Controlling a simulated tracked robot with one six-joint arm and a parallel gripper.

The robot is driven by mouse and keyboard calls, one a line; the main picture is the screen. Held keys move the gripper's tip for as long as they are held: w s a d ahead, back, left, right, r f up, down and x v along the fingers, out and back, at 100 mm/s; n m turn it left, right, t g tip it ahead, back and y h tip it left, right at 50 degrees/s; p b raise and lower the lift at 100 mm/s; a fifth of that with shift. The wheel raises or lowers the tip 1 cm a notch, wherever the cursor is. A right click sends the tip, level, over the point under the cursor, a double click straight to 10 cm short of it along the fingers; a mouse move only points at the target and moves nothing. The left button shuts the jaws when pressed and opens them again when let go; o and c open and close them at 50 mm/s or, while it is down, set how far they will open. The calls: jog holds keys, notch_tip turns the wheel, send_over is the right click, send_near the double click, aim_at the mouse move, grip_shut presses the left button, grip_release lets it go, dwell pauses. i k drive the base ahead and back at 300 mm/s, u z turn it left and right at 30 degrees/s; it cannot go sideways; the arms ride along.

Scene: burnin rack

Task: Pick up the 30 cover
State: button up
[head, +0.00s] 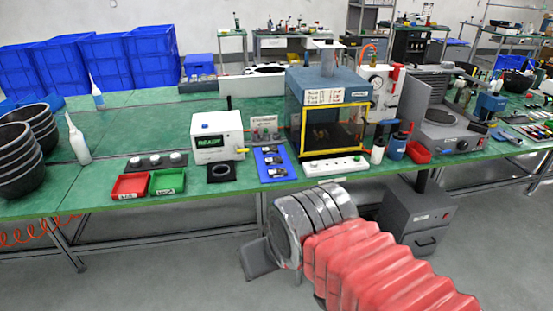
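I cannot make out which thing is the 30 cover; no number 30 is readable. Several small black pieces lie on a blue tray (262,177) at the bench's middle front. Three pale round pieces (155,161) sit in a row on a dark strip further left. A dark square piece with a ring (221,172) lies in front of the white READY box (218,137). My arm, with a red bellows sleeve and silver end, reaches up from the lower right, in front of the bench's edge. My gripper's fingers cannot be made out, nor can I see anything held.
A red bin (130,187) and green bin (167,182) stand at the green bench's (90,205) front edge. A yellow-framed chamber (331,128) and power strip (334,166) are right of the blue tray. Black bowls (18,160) stack at left. A grey drawer cabinet (418,222) stands below.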

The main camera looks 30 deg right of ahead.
aim_at(274, 160)
jog(key=u, duration=0.05)
jog(key=i, duration=1.4)
jog(key=u, duration=0.05)
